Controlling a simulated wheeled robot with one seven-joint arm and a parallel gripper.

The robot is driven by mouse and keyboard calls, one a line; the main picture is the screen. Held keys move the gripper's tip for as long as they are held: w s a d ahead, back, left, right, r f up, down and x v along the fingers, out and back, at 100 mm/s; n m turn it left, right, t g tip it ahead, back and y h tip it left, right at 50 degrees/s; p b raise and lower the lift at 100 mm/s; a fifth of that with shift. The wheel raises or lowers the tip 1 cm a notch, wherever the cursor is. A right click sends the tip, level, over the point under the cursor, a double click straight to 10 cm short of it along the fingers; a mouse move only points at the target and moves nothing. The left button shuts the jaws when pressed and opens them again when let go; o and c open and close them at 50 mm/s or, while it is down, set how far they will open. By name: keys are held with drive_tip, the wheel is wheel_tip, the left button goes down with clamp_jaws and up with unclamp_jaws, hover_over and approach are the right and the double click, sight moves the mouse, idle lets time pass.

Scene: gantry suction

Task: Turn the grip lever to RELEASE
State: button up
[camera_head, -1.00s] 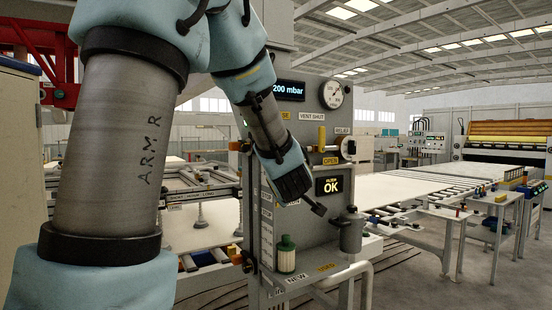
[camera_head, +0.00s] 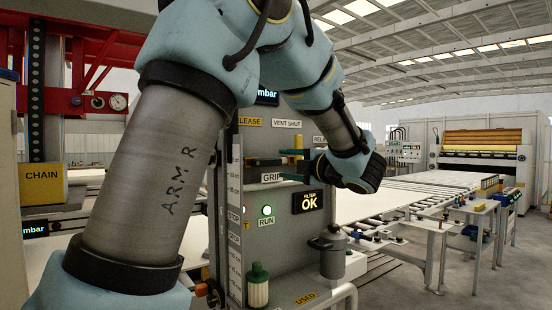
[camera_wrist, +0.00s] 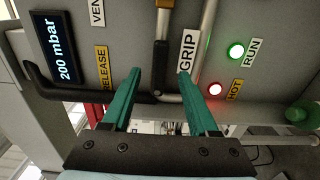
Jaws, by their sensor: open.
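The grip lever (camera_wrist: 161,55) is a bar with a brownish part and a dark end, close to the GRIP label (camera_wrist: 187,51) in the wrist view. The RELEASE label (camera_wrist: 102,67) is to its left there. In the head view the dark lever (camera_head: 265,161) lies roughly level, just above the GRIP label and below RELEASE. My gripper (camera_wrist: 160,72) is open, its teal fingers on either side of the lever's line. I cannot tell whether they touch it. In the head view my gripper (camera_head: 286,165) is at the panel, its fingers pointing left; my arm hides part of the panel.
A black bent bar (camera_wrist: 90,92) crosses near the left finger. The panel carries a 200 mbar display (camera_wrist: 60,48), a green RUN lamp (camera_wrist: 236,51) and a lit HOT lamp (camera_wrist: 215,89). Below my gripper are a FILTER OK display (camera_head: 308,201), a grey canister (camera_head: 332,255) and a green-capped filter (camera_head: 258,287).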

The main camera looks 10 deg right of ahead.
sight(274, 163)
drive_tip(key=p+x, duration=0.1)
drive_tip(key=x, duration=0.4)
drive_tip(key=shift+s, duration=0.1)
clamp_jaws()
idle(0.4)
idle(0.9)
